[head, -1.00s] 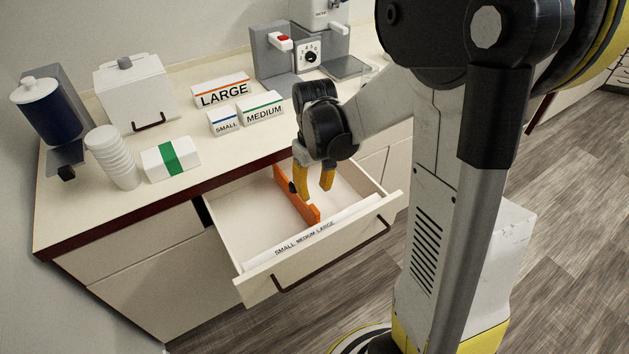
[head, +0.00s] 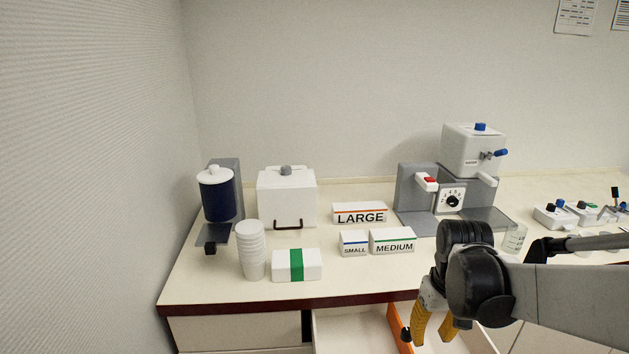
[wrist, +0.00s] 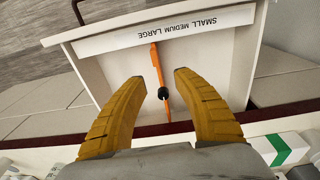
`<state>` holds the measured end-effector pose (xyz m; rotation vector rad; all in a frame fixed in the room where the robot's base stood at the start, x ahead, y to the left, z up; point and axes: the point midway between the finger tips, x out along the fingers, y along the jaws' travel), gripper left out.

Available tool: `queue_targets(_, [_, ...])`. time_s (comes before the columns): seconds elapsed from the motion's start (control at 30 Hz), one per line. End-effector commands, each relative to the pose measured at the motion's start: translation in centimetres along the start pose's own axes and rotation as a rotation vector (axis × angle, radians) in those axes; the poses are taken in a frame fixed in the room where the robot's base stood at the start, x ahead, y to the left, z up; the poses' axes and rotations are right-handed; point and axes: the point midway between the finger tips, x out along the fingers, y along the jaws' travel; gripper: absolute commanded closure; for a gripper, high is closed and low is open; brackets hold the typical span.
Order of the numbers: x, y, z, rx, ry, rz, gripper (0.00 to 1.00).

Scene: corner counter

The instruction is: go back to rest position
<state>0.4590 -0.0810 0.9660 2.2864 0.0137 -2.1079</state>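My gripper (head: 432,325) is at the lower right of the head view, pointing down, with its yellow fingers apart. In the wrist view my gripper (wrist: 155,88) is open and nothing is between its fingertips. It is above an open white drawer (wrist: 215,65). An orange divider (wrist: 156,62) with a dark knob stands inside the drawer, below and apart from the fingers. The drawer's front edge has a label strip (wrist: 180,30) reading SMALL MEDIUM LARGE. In the head view only the drawer's back part (head: 350,330) shows at the bottom edge, with part of the divider (head: 396,325).
The counter (head: 340,285) behind the drawer holds a blue dispenser (head: 217,196), a white lidded box (head: 287,197), stacked cups (head: 251,250), a green-banded box (head: 297,265), size signs (head: 360,215) and a grey machine with a dial (head: 452,198). A clear beaker (head: 514,238) stands right of my gripper.

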Motion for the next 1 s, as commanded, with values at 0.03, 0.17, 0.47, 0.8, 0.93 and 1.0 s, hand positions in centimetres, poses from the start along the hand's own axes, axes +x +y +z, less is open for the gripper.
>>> queue_targets(0.03, [-1.4, -0.9, 0.8, -0.003, 0.038, 0.006, 0.64])
queue_targets(0.17, [-4.5, -3.1, 2.8, 0.005, 0.165, 0.02, 0.64])
queue_targets(0.47, [-8.3, -7.0, 7.3, 0.023, 0.438, 0.01, 0.64])
queue_targets(0.8, [-8.9, -8.2, 8.8, 0.033, 0.54, -0.008, 0.64])
queue_targets(0.93, [-8.9, -8.2, 8.8, 0.034, 0.54, -0.008, 0.64])
queue_targets(1.0, [-8.9, -8.2, 8.8, 0.033, 0.539, -0.008, 0.64])
